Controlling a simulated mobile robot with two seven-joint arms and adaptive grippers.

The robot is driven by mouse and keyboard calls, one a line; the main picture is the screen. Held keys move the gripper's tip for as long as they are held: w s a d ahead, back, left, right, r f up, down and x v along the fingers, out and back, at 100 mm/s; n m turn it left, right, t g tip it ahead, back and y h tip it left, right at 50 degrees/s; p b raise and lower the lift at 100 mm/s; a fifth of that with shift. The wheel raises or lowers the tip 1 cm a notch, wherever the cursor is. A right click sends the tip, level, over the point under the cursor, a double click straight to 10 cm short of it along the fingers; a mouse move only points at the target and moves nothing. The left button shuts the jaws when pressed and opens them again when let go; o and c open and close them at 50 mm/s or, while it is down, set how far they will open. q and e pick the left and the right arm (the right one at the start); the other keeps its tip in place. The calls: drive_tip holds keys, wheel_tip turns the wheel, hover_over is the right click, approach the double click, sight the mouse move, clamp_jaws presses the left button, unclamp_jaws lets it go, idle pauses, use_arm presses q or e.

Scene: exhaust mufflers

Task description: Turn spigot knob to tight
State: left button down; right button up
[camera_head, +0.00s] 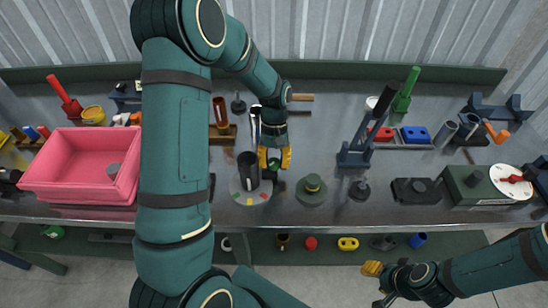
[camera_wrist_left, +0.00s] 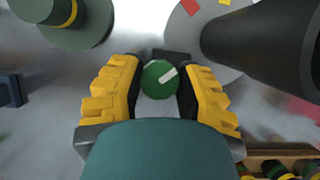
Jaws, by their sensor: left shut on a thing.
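The green spigot knob (camera_wrist_left: 160,82) with a white pointer mark sits between the yellow fingers of my left gripper (camera_wrist_left: 158,92), which is shut on it. The white mark tilts to the upper right in the wrist view. In the head view the left gripper (camera_head: 275,159) reaches down beside a dark upright cylinder (camera_head: 247,165), and the knob (camera_head: 274,163) shows partly between its fingers. The cylinder stands over a grey disc (camera_head: 243,197) with coloured patches. My right gripper (camera_head: 374,275) is low in front of the bench, away from the knob; its opening is unclear.
A green round-topped fixture (camera_head: 312,191) stands just right of the disc. A pink bin (camera_head: 72,195) is at the left, partly behind my left arm. A dark lever press (camera_head: 360,145) and a green box with a white dial (camera_head: 484,186) stand to the right. Shelf items lie below.

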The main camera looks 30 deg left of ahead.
use_arm(q)
drive_tip(key=m, duration=0.2)
drive_tip(key=m+y+p, duration=0.1)
drive_tip(key=m, duration=0.1)
drive_tip(key=shift+s+m+g+y, duration=0.1)
drive_tip(key=shift+m+g+y, duration=0.2)
drive_tip(key=shift+g, duration=0.1)
drive_tip(key=shift+f+m+y+p, duration=0.1)
drive_tip(key=shift+m+y+p, duration=0.55)
drive_tip(key=shift+m, duration=1.35)
drive_tip(key=shift+m+y, duration=0.25)
drive_tip(key=shift+m, duration=0.05)
drive_tip(key=c, duration=0.8)
unclamp_jaws()
drive_tip(key=shift+c, duration=0.2)
drive_tip(key=shift+w+r, duration=0.2)
drive_tip(key=shift+r, duration=0.2)
drive_tip(key=v, duration=1.1)
drive_tip(key=shift+r, duration=0.15)
